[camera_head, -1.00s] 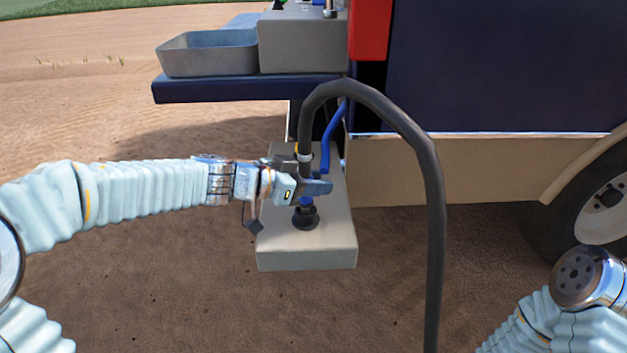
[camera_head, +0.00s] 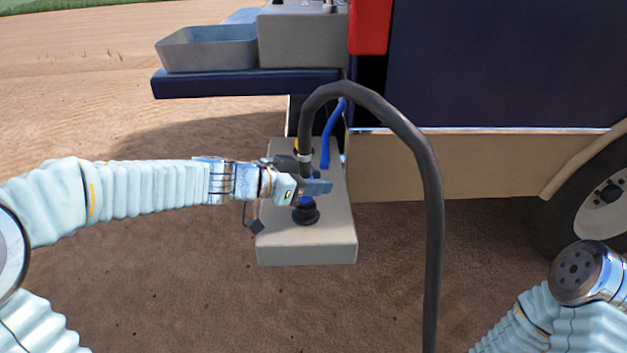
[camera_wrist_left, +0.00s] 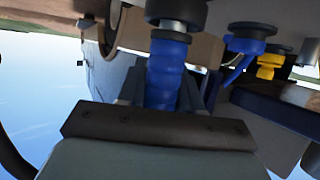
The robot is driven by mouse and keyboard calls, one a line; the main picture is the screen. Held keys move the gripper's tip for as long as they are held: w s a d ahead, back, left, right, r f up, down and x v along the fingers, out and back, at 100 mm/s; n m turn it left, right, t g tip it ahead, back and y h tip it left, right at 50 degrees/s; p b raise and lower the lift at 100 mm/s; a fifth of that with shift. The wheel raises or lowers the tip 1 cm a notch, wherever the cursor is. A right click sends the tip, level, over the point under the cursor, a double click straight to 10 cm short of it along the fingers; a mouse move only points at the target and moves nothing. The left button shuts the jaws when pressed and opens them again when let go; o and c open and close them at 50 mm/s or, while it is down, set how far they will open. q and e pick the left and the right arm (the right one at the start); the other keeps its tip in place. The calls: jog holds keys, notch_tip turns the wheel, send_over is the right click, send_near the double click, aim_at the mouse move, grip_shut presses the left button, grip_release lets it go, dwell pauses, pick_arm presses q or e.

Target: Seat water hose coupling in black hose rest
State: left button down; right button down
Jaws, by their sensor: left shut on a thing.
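My left gripper (camera_head: 316,187) is shut on the water hose coupling, whose blue lower end (camera_head: 304,202) shows just under the fingers. In the left wrist view, which is upside down, the ribbed blue coupling (camera_wrist_left: 166,72) stands between the fingers. The black hose rest (camera_head: 306,216) sits on the beige block (camera_head: 310,252), directly below the coupling. The coupling's end meets the rest; how deep it sits inside I cannot tell. My right gripper is out of view.
A second blue hose (camera_head: 331,133) and a yellow coupling (camera_wrist_left: 268,62) stand at other rests behind. A dark blue shelf (camera_head: 240,84) carries a grey basin (camera_head: 208,52). The vehicle side (camera_head: 470,165) and wheel (camera_head: 600,205) are at right. Bare soil lies in front.

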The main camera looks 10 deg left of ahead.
pick_arm(q)
jog(key=shift+f, duration=0.25)
jog(key=c, duration=0.7)
grip_release()
